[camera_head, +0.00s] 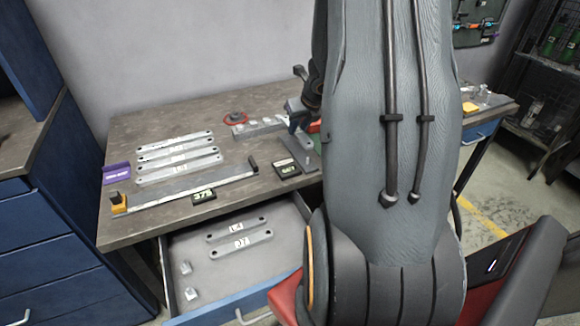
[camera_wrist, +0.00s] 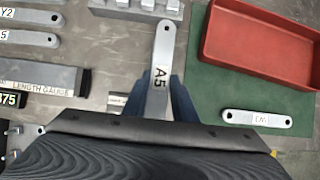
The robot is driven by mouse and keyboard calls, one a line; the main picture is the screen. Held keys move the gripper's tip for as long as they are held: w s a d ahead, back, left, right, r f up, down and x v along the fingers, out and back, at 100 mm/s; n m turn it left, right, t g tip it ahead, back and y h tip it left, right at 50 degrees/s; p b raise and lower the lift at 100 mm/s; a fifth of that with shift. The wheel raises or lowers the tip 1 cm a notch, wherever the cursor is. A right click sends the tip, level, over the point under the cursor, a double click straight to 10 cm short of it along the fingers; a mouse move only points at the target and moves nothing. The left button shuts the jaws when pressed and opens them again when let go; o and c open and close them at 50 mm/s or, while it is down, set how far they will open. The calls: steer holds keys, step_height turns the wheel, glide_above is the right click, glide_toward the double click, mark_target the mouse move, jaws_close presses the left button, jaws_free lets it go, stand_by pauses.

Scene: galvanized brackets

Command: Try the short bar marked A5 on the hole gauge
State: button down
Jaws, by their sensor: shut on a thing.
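The short bar marked A5 (camera_wrist: 161,78) is a light grey strip with a hole near its far end. My gripper (camera_wrist: 160,100) is shut on it, with blue fingers on both sides in the wrist view. The bar's near end is hidden behind the gripper body. A grey block with raised pegs (camera_wrist: 150,8) lies just beyond the bar's far end, cut by the frame; it seems to be the hole gauge, also in the head view (camera_head: 258,128). No label on it is readable.
A red tray (camera_wrist: 208,48) and another short bar (camera_wrist: 257,118) are on a green mat (camera_wrist: 212,98) at right. The length gauge (camera_wrist: 40,88) and several long bars (camera_head: 175,150) lie left. An open drawer (camera_head: 215,290) holds two bars and small blocks.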

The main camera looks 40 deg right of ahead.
mark_target(300, 134)
steer(key=shift+f+b, duration=0.25)
steer(key=shift+b, duration=0.1)
steer(key=shift+f+b, duration=1.4)
steer(key=shift+b, duration=0.35)
steer(key=shift+f+b, duration=0.35)
steer(key=shift+b, duration=0.1)
stand_by(1.2)
steer(key=c, duration=1.4)
jaws_free()
steer(key=p+v, duration=0.3)
steer(key=v, duration=0.4)
steer(key=shift+s+r, duration=0.2)
steer(key=shift+r, duration=0.15)
steer(key=shift+a, duration=0.1)
